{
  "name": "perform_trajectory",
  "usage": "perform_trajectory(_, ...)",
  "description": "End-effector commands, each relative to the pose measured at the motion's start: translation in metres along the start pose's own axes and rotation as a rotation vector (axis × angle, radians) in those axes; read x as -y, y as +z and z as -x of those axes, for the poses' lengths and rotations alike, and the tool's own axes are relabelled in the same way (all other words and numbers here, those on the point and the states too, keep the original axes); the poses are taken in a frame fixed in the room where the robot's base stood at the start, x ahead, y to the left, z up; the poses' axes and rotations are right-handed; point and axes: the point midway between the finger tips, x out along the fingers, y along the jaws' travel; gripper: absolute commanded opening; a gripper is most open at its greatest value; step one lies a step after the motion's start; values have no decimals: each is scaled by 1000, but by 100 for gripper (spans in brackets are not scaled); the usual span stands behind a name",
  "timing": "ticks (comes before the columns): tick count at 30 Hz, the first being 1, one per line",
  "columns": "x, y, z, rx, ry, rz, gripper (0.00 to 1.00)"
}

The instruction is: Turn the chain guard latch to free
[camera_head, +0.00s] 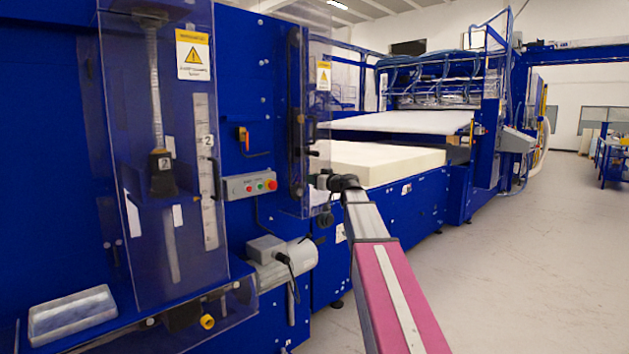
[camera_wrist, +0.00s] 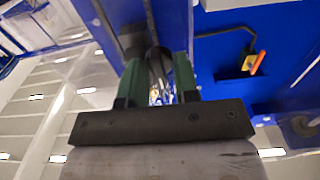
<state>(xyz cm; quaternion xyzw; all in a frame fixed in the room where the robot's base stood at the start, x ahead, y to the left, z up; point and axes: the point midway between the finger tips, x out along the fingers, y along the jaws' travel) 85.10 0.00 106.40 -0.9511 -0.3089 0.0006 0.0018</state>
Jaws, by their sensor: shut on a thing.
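A clear guard with a warning label (camera_head: 323,75) stands upright on the blue machine in the head view, with dark fittings along its edge. My gripper (camera_head: 322,182) is beside the lower part of this guard, at the end of my arm; its fingertips are too small to make out there. In the wrist view my gripper (camera_wrist: 157,75) has two green fingers closed around a dark rounded part (camera_wrist: 154,54), which looks like the chain guard latch's handle. The fingers hide much of it, and I cannot tell its turned position.
An orange-handled switch (camera_head: 243,138) sits left of the guard, above a button box (camera_head: 249,186). It also shows in the wrist view (camera_wrist: 254,62). A motor (camera_head: 283,262) juts out below. A foam block (camera_head: 385,163) lies behind.

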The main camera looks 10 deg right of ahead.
Motion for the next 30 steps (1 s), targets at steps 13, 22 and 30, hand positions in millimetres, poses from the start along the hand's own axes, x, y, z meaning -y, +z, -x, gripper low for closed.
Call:
perform_trajectory(13, -1, 0, 0, 0, 0, -205, 5)
perform_trajectory(22, -2, 0, 0, 0, 0, -485, 5)
perform_trajectory(30, -3, 1, 0, 0, 0, -741, 5)
